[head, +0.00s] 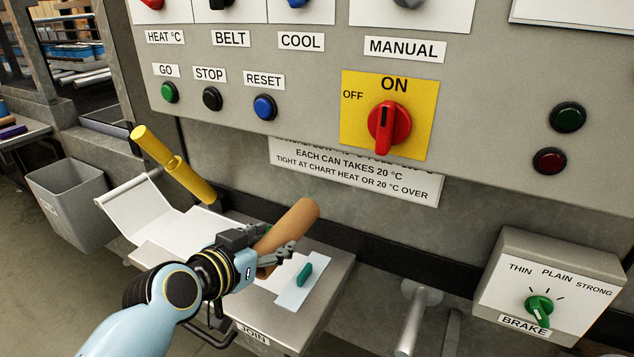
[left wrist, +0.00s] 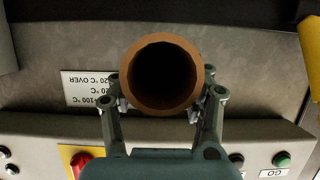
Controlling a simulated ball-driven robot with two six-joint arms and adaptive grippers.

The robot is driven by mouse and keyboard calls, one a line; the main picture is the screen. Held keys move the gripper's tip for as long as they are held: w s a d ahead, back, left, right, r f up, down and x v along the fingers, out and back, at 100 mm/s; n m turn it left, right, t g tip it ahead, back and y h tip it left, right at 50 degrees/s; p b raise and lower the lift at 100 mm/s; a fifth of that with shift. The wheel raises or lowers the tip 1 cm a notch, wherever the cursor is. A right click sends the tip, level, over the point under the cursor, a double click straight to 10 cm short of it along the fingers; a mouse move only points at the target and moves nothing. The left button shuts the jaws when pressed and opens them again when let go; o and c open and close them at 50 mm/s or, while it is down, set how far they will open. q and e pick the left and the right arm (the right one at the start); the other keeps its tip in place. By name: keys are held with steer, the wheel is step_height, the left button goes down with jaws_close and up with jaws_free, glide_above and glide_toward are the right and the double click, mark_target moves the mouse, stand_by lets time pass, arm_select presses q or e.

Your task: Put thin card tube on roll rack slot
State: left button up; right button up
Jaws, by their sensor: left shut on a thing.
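A brown card tube (head: 291,226) is held tilted in my left gripper (head: 274,248), above a metal bench marked JOIN. In the left wrist view the brown tube (left wrist: 161,75) is seen end-on, hollow and dark inside, between the two fingers of the left gripper (left wrist: 163,104). The fingers close on it from both sides. No rack slot can be made out for certain in these views. My right gripper is not in view.
A grey control panel (head: 300,110) with a red knob (head: 388,128) spans the back. A yellow roll (head: 175,165) leans at left above a white sheet (head: 152,207). A teal-handled piece (head: 304,274) lies on the bench. A brake box (head: 550,285) is at right, a grey bin (head: 68,200) at left.

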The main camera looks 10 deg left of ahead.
arm_select(q)
steer(key=shift+a+f+b, duration=0.9)
steer(key=shift+a+b, duration=0.2)
steer(key=shift+a, duration=0.05)
steer(key=a+r+m+h+b, duration=0.1)
steer(key=a+r+b, duration=0.4)
steer(key=a+b, duration=0.1)
steer(key=s+d+r+b, duration=0.1)
steer(key=s+d+r, duration=0.1)
steer(key=s+r, duration=0.2)
steer(key=s+d+r+m+g+h+b, duration=0.1)
steer(key=s+d+r, duration=0.1)
steer(key=s+r, duration=0.2)
steer(key=shift+d+r+h, duration=0.3)
steer(key=shift+r, duration=0.4)
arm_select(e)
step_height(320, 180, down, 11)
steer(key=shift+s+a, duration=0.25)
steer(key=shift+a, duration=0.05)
arm_select(q)
steer(key=shift+s+a, duration=0.1)
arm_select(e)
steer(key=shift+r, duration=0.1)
